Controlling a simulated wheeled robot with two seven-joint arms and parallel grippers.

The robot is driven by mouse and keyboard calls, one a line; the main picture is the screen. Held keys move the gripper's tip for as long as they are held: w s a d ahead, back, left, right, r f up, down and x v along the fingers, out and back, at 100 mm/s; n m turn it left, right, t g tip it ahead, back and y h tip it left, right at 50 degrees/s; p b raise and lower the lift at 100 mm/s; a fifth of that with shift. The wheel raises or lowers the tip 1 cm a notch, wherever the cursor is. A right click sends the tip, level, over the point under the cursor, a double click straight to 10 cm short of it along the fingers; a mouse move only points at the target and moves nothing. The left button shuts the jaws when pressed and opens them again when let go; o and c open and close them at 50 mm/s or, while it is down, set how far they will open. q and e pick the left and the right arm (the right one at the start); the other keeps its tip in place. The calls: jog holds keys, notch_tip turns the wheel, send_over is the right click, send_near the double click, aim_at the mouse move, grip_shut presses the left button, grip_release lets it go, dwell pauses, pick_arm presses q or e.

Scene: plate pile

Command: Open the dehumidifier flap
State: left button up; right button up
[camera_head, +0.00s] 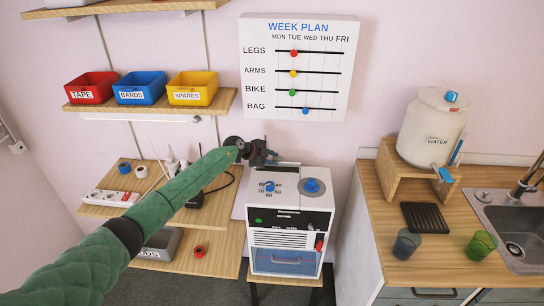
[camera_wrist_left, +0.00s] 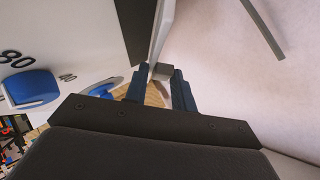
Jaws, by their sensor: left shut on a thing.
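The dehumidifier (camera_head: 290,232) is a white box on a small wooden stand, with a blue knob and dial, a blue round cap and a grey-blue tank at its lower front. My left gripper (camera_head: 272,158) is at its top rear edge. In the left wrist view, the gripper (camera_wrist_left: 162,88) has its two dark fingers on either side of a small grey tab (camera_wrist_left: 164,72). The tab sits at the end of a thin pale panel, which looks like the flap (camera_wrist_left: 160,32). The flap stands out from the white top. The gripper hides part of this contact in the head view. My right gripper is not in view.
A week-plan board (camera_head: 298,65) hangs above the dehumidifier. Shelves with red, blue and yellow bins (camera_head: 193,96) are to the left. A counter with a water dispenser (camera_head: 432,130), cups and a sink is to the right. A power strip (camera_head: 110,198) lies on the lower shelf.

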pick_arm(q)
jog(key=shift+w+r, duration=0.15)
jog(key=shift+w, duration=0.05)
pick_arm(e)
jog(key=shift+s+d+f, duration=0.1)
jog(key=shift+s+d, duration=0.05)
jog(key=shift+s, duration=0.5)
pick_arm(q)
jog(key=o, duration=0.9)
jog(key=shift+c, duration=0.2)
jog(key=shift+s+a+r, duration=0.15)
jog(key=shift+s+a, duration=0.1)
jog(key=shift+a, duration=0.25)
jog(key=b+v, duration=0.2)
jog(key=v, duration=0.2)
jog(key=shift+a+r, duration=0.1)
jog(key=shift+a, duration=0.05)
jog(key=shift+b+v, duration=0.45)
jog(key=shift+v, duration=0.7)
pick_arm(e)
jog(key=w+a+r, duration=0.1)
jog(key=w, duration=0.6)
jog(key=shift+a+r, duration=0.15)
